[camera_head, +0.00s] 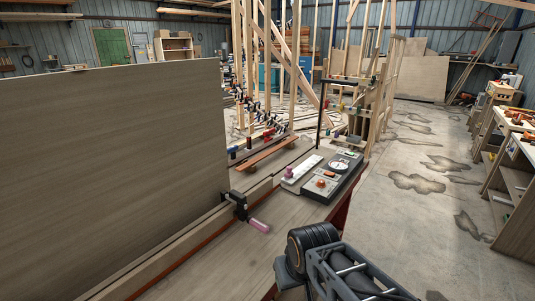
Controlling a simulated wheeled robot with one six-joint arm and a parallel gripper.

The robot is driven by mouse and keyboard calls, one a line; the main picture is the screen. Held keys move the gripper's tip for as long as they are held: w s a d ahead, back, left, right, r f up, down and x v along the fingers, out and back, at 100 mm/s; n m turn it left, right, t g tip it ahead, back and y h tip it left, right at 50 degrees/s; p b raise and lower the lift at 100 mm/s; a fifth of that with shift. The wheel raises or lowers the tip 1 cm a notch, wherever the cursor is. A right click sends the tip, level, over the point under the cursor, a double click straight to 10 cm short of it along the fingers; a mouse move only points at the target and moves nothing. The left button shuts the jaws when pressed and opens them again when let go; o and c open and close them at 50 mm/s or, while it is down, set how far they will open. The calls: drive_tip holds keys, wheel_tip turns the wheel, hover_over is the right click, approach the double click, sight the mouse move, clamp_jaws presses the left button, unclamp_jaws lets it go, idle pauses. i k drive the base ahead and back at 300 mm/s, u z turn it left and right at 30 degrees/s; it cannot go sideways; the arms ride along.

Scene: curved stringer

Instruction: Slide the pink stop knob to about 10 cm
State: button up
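A small pink knob (289,171) stands upright near the near-left end of a white slotted strip (303,168) on the workbench. Any scale marks on the strip are too small to read. A dark clamp (238,203) at the bench's fence carries a second pink part, a horizontal handle (259,225). My black and grey arm shows at the bottom centre, on the near side of the bench and apart from both pink parts. No gripper fingertips can be made out.
A grey control box (332,178) with a round dial and orange knob sits right of the strip. A large wooden panel (110,170) stands along the left. A reddish board (267,153) lies behind the strip. Bare benchtop (225,262) is in front, open floor (425,200) at right.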

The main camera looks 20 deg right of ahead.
sight(289, 175)
drive_tip(key=z, duration=0.8)
drive_tip(key=k, duration=1)
drive_tip(key=z, duration=1.15)
drive_tip(key=i, duration=2.1)
drive_tip(key=u, duration=1.15)
drive_tip(key=i, duration=1)
drive_tip(key=u, duration=1.65)
drive_tip(key=i, duration=0.5)
drive_tip(key=u, duration=0.35)
